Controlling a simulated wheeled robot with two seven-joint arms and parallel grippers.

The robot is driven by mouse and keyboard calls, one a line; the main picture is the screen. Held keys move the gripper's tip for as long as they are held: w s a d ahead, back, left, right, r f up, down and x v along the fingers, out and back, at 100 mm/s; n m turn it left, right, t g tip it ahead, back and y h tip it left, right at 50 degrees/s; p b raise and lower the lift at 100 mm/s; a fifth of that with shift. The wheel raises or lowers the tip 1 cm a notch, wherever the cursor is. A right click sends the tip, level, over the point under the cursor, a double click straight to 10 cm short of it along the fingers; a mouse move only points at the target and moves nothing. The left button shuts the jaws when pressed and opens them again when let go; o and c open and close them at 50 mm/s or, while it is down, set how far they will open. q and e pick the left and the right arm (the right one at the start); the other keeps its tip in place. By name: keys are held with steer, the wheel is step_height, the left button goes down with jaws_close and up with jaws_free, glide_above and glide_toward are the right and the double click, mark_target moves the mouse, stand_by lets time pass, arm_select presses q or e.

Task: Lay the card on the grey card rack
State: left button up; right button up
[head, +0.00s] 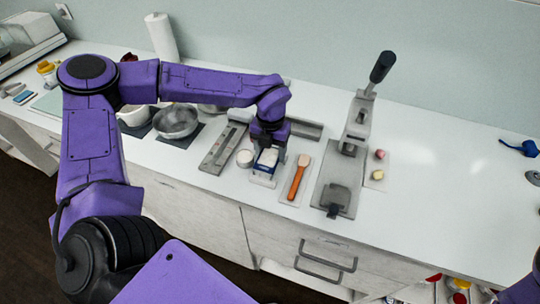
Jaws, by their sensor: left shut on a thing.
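My left gripper (267,158) reaches in from the left over the middle of the counter and points down. It is shut on a small blue-and-white thing, which looks like the card (268,157); the fingers partly hide it. Just below the gripper is a small light grey holder (262,181); I cannot tell whether the card touches it. A grey tray-like piece (307,129), perhaps the card rack, lies behind and right of the gripper, partly hidden by my arm. My right gripper is not in view.
A lever press (345,165) stands further right. The counter beyond it is mostly clear.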

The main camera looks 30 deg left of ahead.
arm_select(q)
steer(key=s+r, duration=0.1)
steer(key=r, duration=0.1)
steer(key=s+d+r+b, duration=0.1)
steer(key=s+r, duration=0.1)
steer(key=s+r+b, duration=0.1)
steer(key=s+r, duration=0.1)
steer(key=shift+s+d+r, duration=0.1)
steer(key=shift+d+r, duration=0.05)
steer(key=shift+r, duration=0.25)
steer(key=s+d+r+b, duration=0.2)
steer(key=s+r, duration=0.2)
steer(key=s, duration=0.4)
steer(key=shift+s, duration=0.25)
